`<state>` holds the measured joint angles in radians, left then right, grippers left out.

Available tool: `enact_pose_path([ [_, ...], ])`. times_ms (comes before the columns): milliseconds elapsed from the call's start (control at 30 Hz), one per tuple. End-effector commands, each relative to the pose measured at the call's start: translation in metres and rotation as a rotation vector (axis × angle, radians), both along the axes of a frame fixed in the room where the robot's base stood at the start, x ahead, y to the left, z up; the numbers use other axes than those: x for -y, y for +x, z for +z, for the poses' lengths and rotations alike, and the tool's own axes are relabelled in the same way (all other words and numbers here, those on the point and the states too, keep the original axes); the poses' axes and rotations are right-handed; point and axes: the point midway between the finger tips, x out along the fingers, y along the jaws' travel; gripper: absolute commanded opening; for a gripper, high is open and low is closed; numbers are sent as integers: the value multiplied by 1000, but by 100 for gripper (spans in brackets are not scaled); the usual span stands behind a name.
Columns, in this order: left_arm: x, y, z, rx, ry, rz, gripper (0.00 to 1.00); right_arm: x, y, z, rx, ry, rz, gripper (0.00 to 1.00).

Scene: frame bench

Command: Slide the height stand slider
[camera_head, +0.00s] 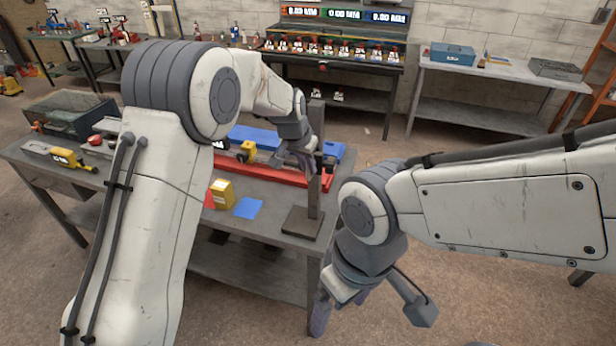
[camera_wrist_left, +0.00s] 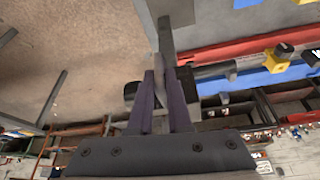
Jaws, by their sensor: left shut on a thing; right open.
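The height stand (camera_head: 316,130) is a grey upright post on a flat square base (camera_head: 303,222) at the table's right front corner. Its slider (camera_head: 328,163) is a small dark block on the post, partly hidden by my gripper. My left gripper (camera_head: 303,162) is at the post at slider height. In the left wrist view, the fingers of my left gripper (camera_wrist_left: 163,76) are shut on the slider (camera_wrist_left: 186,84), with the post (camera_wrist_left: 164,40) running away beyond them. My right gripper (camera_head: 368,312) is open and empty, low in front of the table's right end.
A red rail (camera_head: 265,175) and a blue bar (camera_head: 255,136) lie behind the stand. A yellow block (camera_head: 223,194) and a blue sheet (camera_head: 248,207) lie left of the base. Other benches stand at the back.

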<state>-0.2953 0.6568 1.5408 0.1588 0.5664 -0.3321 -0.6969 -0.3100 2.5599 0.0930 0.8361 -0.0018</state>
Motion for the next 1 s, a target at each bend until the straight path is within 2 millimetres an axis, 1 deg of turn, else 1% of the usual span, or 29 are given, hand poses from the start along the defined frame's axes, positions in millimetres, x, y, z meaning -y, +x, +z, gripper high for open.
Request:
enact_pose_path([
  [33,2,0,14,4,-2,-3,0,0,0,8,0,0,1,89],
  [200,2,0,29,2,-2,-4,0,0,0,13,0,0,2,89],
  [333,2,0,33,1,-2,-4,0,0,0,14,0,0,3,89],
  [633,2,0,32,1,-2,-4,0,0,0,14,0,0,3,89],
  [667,2,0,32,1,-2,-4,20,0,0,14,0,0,3,89],
  [700,2,0,32,1,-2,-4,36,0,0,14,0,0,2,89],
  [733,2,0,32,1,-2,-3,45,0,0,14,0,0,2,89],
  [1000,0,0,31,0,-1,0,45,0,0,14,0,0,2,89],
])
